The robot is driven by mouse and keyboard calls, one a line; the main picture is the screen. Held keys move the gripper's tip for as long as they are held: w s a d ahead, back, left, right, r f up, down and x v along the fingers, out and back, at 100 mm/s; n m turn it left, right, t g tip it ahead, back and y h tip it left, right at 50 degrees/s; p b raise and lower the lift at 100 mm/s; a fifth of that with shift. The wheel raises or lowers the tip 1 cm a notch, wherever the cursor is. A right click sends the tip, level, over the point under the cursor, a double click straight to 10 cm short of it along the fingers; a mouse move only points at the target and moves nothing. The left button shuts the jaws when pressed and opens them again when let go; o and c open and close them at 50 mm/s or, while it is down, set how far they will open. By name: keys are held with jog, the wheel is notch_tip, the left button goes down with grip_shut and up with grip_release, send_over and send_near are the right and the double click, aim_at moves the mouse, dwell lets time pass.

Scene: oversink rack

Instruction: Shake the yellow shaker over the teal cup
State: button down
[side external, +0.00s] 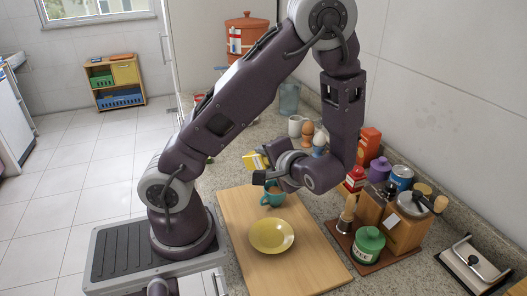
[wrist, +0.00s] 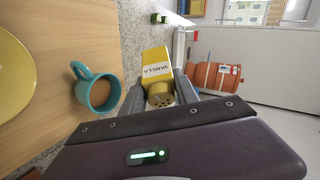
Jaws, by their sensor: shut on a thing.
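My gripper (side external: 266,172) is shut on the yellow shaker (side external: 252,161), which is tilted well off upright. In the wrist view the shaker (wrist: 157,62) sits between my fingers (wrist: 160,90). It has a label reading VANILLA, and its gold perforated top faces the wrist camera. The teal cup (side external: 272,198) stands upright on the wooden board, just below my gripper in the side view. In the wrist view the cup (wrist: 98,90) is left of the shaker and holds something brown. No falling grains can be made out.
A yellow plate (side external: 271,236) lies on the wooden board (side external: 306,268) in front of the cup. A green canister (side external: 368,243), a wooden block (side external: 405,230) and several jars crowd the right side along the wall. An orange lidded container (side external: 246,36) stands at the back.

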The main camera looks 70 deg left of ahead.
jog(key=y, duration=0.1)
jog(key=f+m+y, duration=0.1)
jog(key=y, duration=0.1)
jog(key=g+y, duration=0.1)
jog(key=shift+w+d+f+m, duration=0.15)
jog(key=shift+d+f+m, duration=0.15)
jog(key=shift+d+f, duration=0.05)
jog(key=y, duration=0.2)
jog(key=m+y, duration=0.1)
jog(key=y, duration=0.1)
jog(key=shift+r+m, duration=0.15)
jog(key=shift+m, duration=0.15)
jog(key=shift+r, duration=0.1)
